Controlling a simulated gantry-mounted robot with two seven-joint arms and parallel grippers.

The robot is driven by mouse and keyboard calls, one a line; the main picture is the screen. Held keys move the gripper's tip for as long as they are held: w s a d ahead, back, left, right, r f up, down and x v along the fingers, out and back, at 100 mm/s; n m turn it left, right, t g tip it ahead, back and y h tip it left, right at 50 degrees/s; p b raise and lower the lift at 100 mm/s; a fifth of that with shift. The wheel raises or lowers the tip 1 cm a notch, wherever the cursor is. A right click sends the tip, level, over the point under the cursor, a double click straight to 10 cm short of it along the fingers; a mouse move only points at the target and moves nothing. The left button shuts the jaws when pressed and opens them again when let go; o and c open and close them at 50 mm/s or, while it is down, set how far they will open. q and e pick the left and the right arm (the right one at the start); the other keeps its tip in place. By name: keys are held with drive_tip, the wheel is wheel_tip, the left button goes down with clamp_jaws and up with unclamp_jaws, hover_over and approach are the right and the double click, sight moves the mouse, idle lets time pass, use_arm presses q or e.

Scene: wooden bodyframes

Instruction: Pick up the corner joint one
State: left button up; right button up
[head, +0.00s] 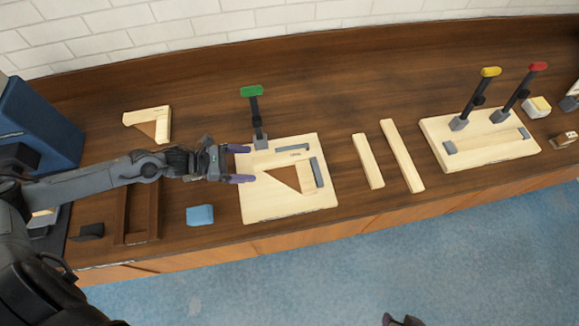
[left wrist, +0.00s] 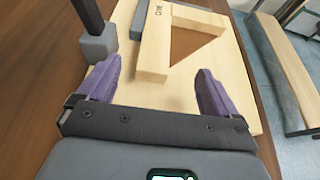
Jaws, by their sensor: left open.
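A pale wooden corner joint (head: 297,190) with a brown triangle inside its angle lies on a light wooden board (head: 250,207) between grey blocks. In the left wrist view the same joint (left wrist: 153,48) lies ahead of the fingers, with small dark lettering too blurred to read. My left gripper (head: 241,164) is open and empty over the board's left edge, its purple fingers pointing at the joint. A second corner joint (head: 158,114) lies on the table at the back left. A dark tip at the bottom edge may be my right gripper (head: 402,321); its jaws cannot be made out.
A green-topped toggle clamp (head: 254,110) stands upright at the board's back edge, near my left gripper. A blue block (head: 200,215) lies in front of my left arm. Two wooden bars (head: 402,156) lie right of the board. Another board (head: 490,155) carries yellow- and red-topped clamps.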

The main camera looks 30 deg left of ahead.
sight(261, 163)
use_arm(q)
drive_tip(key=shift+x, duration=2.5)
drive_tip(key=shift+s, duration=0.1)
drive_tip(key=c, duration=1.7)
